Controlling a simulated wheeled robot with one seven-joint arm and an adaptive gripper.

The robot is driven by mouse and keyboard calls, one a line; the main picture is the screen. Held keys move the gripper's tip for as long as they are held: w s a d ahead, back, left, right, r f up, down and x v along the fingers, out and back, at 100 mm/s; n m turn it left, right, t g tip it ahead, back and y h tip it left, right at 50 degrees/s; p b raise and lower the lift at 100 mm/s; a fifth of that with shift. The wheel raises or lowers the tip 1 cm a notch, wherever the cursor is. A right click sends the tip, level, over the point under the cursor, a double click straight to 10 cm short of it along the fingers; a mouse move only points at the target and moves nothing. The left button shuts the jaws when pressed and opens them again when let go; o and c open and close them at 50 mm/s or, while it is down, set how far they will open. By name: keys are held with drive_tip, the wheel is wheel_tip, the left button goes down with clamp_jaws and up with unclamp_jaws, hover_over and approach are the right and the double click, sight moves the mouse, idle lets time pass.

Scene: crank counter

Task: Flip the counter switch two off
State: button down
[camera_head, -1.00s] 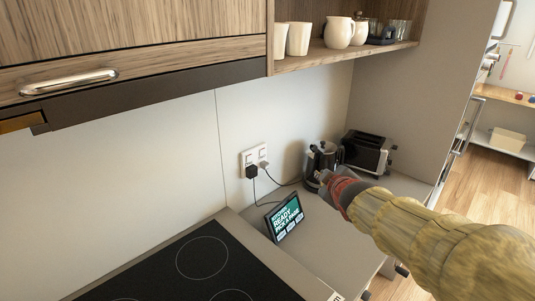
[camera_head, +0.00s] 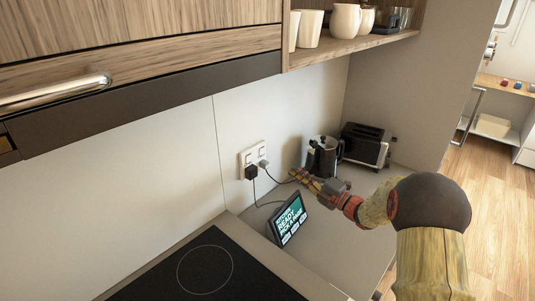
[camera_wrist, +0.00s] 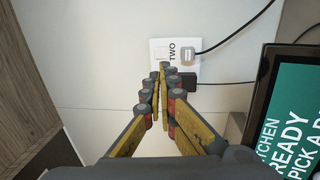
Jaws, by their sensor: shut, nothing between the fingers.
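The white switch and socket plate (camera_head: 252,159) is on the wall above the counter, with rockers along its upper part. In the wrist view the plate (camera_wrist: 157,45) appears turned and carries the label "TWO" (camera_wrist: 173,52). My gripper (camera_head: 294,172) is to the right of the plate in the head view, fingers pointing at the wall. In the wrist view my closed, empty fingertips (camera_wrist: 163,68) overlap the plate and hide part of it near the label. I cannot tell whether they touch it, nor which way the switch is set.
A black plug (camera_head: 251,172) and a grey plug (camera_head: 263,164) with cables sit in the plate. A tablet (camera_head: 286,219) stands below on the counter. The hob (camera_head: 205,270) is at front left.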

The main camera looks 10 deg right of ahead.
drive_tip(key=shift+f, duration=0.1)
idle(0.3)
drive_tip(key=b, duration=0.3)
approach(262, 151)
drive_tip(key=x, duration=0.6)
drive_tip(key=shift+w, duration=0.1)
drive_tip(key=shift+w+a, duration=0.25)
drive_tip(key=shift+w, duration=0.05)
